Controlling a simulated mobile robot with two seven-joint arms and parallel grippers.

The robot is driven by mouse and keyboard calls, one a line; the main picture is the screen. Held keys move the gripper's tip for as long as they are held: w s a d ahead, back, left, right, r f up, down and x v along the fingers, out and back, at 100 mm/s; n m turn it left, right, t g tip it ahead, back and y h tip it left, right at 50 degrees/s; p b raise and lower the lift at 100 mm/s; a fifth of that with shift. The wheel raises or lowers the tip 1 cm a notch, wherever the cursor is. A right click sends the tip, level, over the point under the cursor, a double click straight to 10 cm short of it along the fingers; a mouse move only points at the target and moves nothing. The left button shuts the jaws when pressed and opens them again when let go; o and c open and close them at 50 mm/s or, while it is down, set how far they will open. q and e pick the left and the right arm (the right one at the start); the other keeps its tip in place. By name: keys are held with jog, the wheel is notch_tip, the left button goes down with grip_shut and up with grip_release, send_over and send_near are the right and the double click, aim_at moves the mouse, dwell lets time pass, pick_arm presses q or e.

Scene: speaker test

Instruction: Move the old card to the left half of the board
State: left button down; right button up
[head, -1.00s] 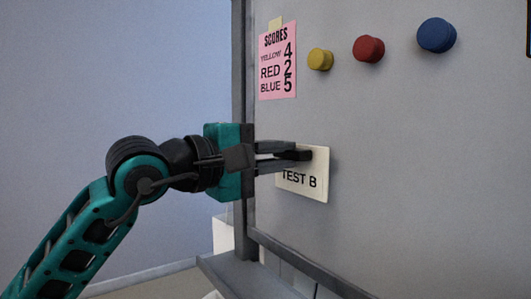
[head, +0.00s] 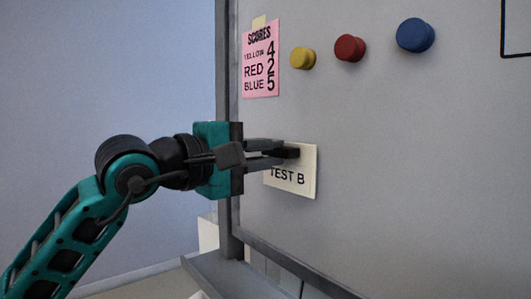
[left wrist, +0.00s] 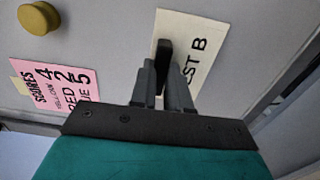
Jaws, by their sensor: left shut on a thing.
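A cream card (head: 307,178) reading "TEST B" is upright at the grey board's face, low near its left edge. It also shows in the left wrist view (left wrist: 203,38). My left gripper (head: 287,152) comes from the left and is shut on the card at a dark piece (left wrist: 165,52) between its fingertips, which cover the card's upper left part. I cannot tell whether the card touches the board (head: 400,150). A pink note (head: 261,58) with SCORES hangs above the card. My right gripper is not in view.
Yellow (head: 303,58), red (head: 350,48) and blue (head: 415,35) round knobs are in a row on the upper board. A dark-outlined area (head: 518,30) is at the top right. A ledge (head: 240,275) runs below. The board right of the card is bare.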

pick_arm(q)
jog(key=shift+w+d, duration=0.25)
jog(key=shift+d, duration=0.2)
dwell(0.5)
jog(key=c, duration=0.6)
grip_release()
jog(key=shift+a, duration=0.15)
jog(key=shift+b+v, duration=0.7)
jog(key=shift+v, duration=0.3)
jog(key=b+v, duration=0.2)
jog(key=v, duration=0.3)
